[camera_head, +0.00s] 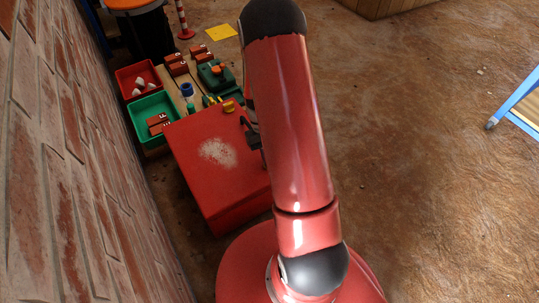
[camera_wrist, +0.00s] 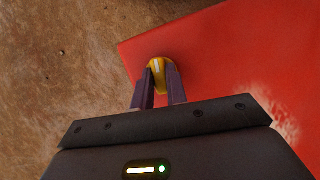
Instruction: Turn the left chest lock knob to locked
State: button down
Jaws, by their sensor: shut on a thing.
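The red chest (camera_head: 205,180) stands beside the brick wall in the head view, with a pale worn patch on its top. Its red surface (camera_wrist: 235,60) fills the right of the wrist view. A yellow lock knob (camera_wrist: 158,80) with a pale stripe sits near the chest's corner. My gripper (camera_wrist: 159,70) is shut on this knob, one dark finger on each side. The stripe runs roughly up and down in the wrist view. A yellow knob-like part (camera_head: 229,106) shows near the chest's far right corner in the head view. My arm partly hides the chest's right side.
Behind the chest are a green bin (camera_head: 152,116), a red bin (camera_head: 137,80) and a surface with several brick-coloured blocks and green tools. The brick wall (camera_head: 70,170) is close on the left. Open brown floor (camera_head: 430,150) lies to the right. A blue-framed object (camera_head: 515,100) stands at the right edge.

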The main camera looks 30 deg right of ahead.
jog(key=shift+n, duration=0.7)
jog(key=shift+h, duration=0.3)
jog(key=c, duration=1.4)
grip_release()
jog(key=shift+r, duration=0.1)
jog(key=p+v, duration=0.1)
jog(key=v, duration=0.6)
jog(key=shift+r, duration=0.3)
jog(key=shift+w, duration=0.15)
